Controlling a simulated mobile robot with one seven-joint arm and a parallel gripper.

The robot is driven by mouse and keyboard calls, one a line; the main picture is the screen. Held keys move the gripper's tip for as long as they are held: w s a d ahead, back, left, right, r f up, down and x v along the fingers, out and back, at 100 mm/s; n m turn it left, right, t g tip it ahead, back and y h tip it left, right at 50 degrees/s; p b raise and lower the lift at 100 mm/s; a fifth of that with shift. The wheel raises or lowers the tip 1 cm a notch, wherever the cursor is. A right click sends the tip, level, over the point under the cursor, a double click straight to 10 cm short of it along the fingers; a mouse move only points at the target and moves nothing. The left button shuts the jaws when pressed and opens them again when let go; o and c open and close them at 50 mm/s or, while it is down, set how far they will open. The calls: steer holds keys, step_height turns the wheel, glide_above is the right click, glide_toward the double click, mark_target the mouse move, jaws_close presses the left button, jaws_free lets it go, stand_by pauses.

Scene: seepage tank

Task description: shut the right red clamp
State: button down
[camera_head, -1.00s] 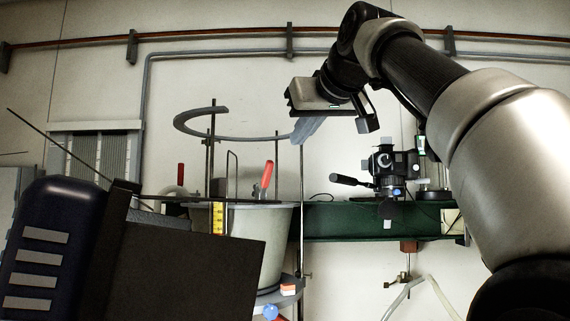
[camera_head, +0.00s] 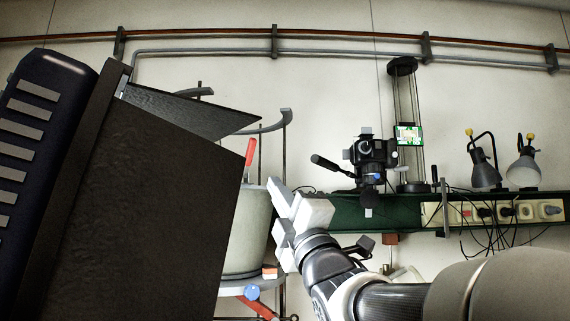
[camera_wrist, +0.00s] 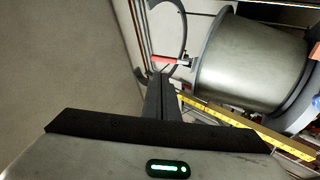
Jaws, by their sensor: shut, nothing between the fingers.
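The right red clamp (camera_head: 250,155) shows in the head view as a red handle standing nearly upright, leaning slightly right, above the rim of the pale grey tank (camera_head: 248,235). In the wrist view the red clamp (camera_wrist: 168,59) lies just beyond my fingertips, beside the tank (camera_wrist: 250,62). My gripper (camera_head: 276,188) is at the right side of the tank, a little below and right of the handle. In the wrist view the fingers of my gripper (camera_wrist: 160,78) are together and empty. I cannot tell whether they touch the clamp. The left part of the tank is hidden.
A dark panel (camera_head: 130,200) covers the left of the head view. A grey curved ring (camera_head: 270,122) stands above the tank. A yellow scale (camera_wrist: 235,117) runs beside the tank. A green shelf (camera_head: 400,212) with a black instrument (camera_head: 370,158) and lamps (camera_head: 484,165) is at the right.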

mark_target(253, 149)
steer(key=p+x, duration=0.5)
steer(key=x, duration=0.9)
steer(key=shift+a, duration=0.1)
